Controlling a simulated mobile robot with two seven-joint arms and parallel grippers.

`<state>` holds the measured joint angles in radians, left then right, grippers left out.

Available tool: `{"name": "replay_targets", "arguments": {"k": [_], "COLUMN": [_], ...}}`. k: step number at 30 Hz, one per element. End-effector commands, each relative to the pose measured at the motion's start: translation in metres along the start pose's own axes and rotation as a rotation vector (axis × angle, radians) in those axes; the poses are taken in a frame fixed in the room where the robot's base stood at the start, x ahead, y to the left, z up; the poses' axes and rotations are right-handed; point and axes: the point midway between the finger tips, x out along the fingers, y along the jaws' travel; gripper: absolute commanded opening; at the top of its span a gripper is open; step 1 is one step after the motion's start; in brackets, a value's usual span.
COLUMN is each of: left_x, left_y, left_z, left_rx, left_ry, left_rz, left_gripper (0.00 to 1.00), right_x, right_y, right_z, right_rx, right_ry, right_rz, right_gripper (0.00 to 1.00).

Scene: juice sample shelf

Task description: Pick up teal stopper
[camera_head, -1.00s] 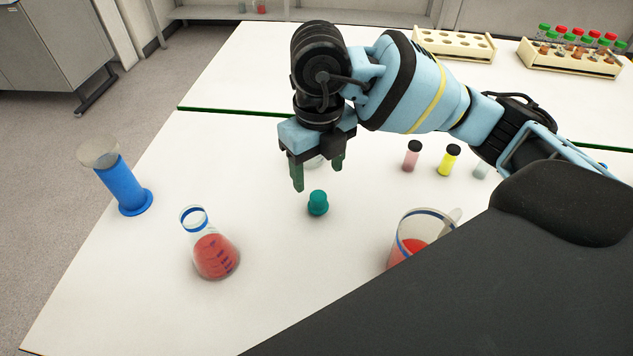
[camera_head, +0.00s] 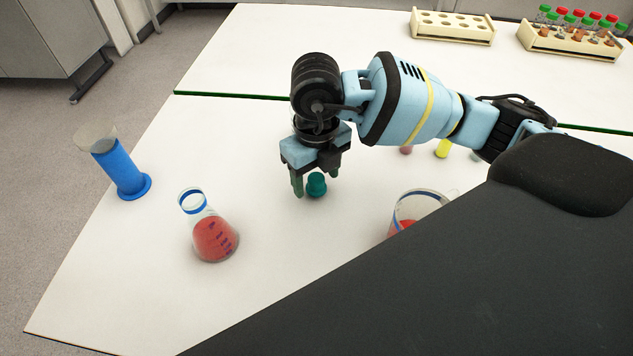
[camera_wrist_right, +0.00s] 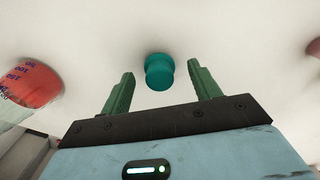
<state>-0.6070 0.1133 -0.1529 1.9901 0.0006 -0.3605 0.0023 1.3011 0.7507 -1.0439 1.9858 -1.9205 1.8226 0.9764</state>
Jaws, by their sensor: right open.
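The teal stopper (camera_head: 316,186) stands on the white table. It also shows in the right wrist view (camera_wrist_right: 159,72), just beyond the fingertips and roughly centred between them. My right gripper (camera_head: 315,185) is open and empty. Its green fingers point down close to the stopper, and in the right wrist view the finger pair (camera_wrist_right: 161,76) has clear space on both sides of it. I cannot tell the exact height of the fingertips above the table. My left gripper is not in view.
A flask of red liquid (camera_head: 214,238) stands left of the stopper, with a blue cylinder (camera_head: 122,170) farther left. A beaker with red liquid (camera_head: 418,208) stands to the right. Small vials (camera_head: 443,149) stand behind, partly hidden by my right arm. Racks (camera_head: 452,28) stand at the back.

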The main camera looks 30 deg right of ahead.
Motion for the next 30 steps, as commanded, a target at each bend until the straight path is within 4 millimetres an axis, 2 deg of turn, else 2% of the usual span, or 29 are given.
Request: {"name": "replay_targets", "arguments": {"k": [3,10,21,30], "left_x": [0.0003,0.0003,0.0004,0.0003], "left_y": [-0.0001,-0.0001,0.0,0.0], "left_z": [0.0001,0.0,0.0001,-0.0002], "left_rx": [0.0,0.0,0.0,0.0], "left_ry": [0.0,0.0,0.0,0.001], "left_rz": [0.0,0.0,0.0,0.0], "left_gripper": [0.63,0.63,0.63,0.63], "right_x": [0.0077,0.0083,0.008,0.0025], "right_y": [0.0,0.0001,0.0003,0.0005], "right_z": [-0.0004,-0.0003,-0.0002,0.0004], "right_rx": [-0.001,-0.001,-0.001,-0.001], "right_ry": [0.001,0.0,0.0,-0.002], "right_rz": [0.0,0.0,0.0,0.001], "right_gripper": [0.62,0.62,0.14,0.14]}}
